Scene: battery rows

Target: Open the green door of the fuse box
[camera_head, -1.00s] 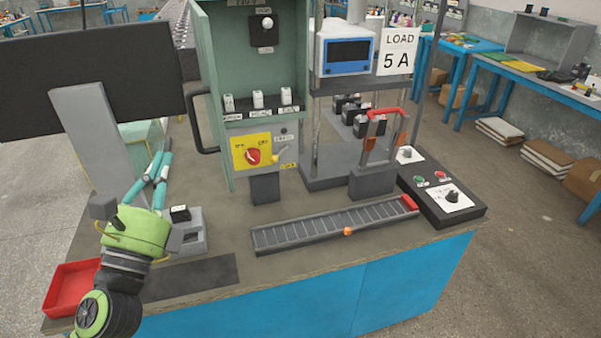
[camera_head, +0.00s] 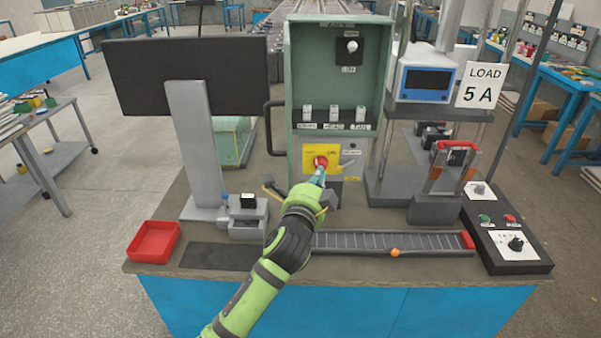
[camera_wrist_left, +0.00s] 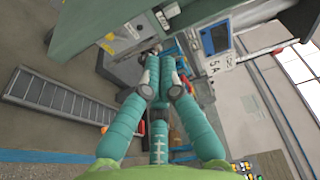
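The green fuse box (camera_head: 336,60) stands at the centre of the bench, its inside visible. A green panel (camera_head: 288,90) at its left side shows nearly edge-on, with a black handle (camera_head: 268,128) on its outer left. It looks like the door, swung open. Below the box is a yellow plate with a red rotary knob (camera_head: 320,162). My left gripper (camera_head: 319,178) is at this knob in the head view, right of and below the handle. Its teal fingers (camera_wrist_left: 160,75) are close together in the wrist view; contact and grip at the tips are hidden. My right gripper is not in view.
A dark monitor (camera_head: 185,75) stands left of the box, with a red tray (camera_head: 154,241) in front. A ribbed rail (camera_head: 360,242) lies near the bench front. The load unit (camera_head: 425,80) and a black control box (camera_head: 505,240) are at the right.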

